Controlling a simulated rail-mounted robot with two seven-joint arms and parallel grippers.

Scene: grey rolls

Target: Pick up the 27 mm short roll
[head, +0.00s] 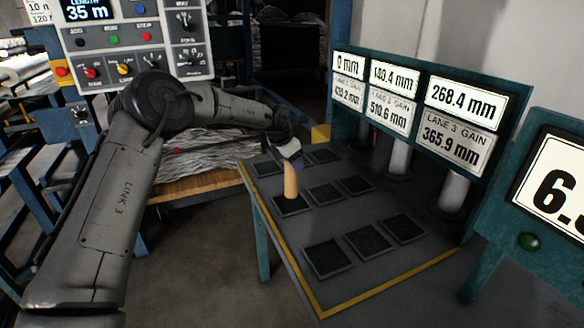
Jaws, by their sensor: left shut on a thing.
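A short tan roll (290,182) stands upright at the left part of the dark table (375,272), over or on one of its black square pads (292,205). My left gripper (289,160) comes in from the left and is shut on the upper part of this roll. The fingers are small and dark here, so their exact contact is hard to see. I cannot tell whether the roll's bottom touches the pad. No size mark is readable on the roll. My right gripper is not in view.
Several empty black pads (368,242) lie in rows on the table, which has a yellow edge stripe. Pale grey cylinders (399,157) stand at its back, under a panel of millimetre displays (466,101). A wrapped bundle (205,155) lies on wood behind my left arm.

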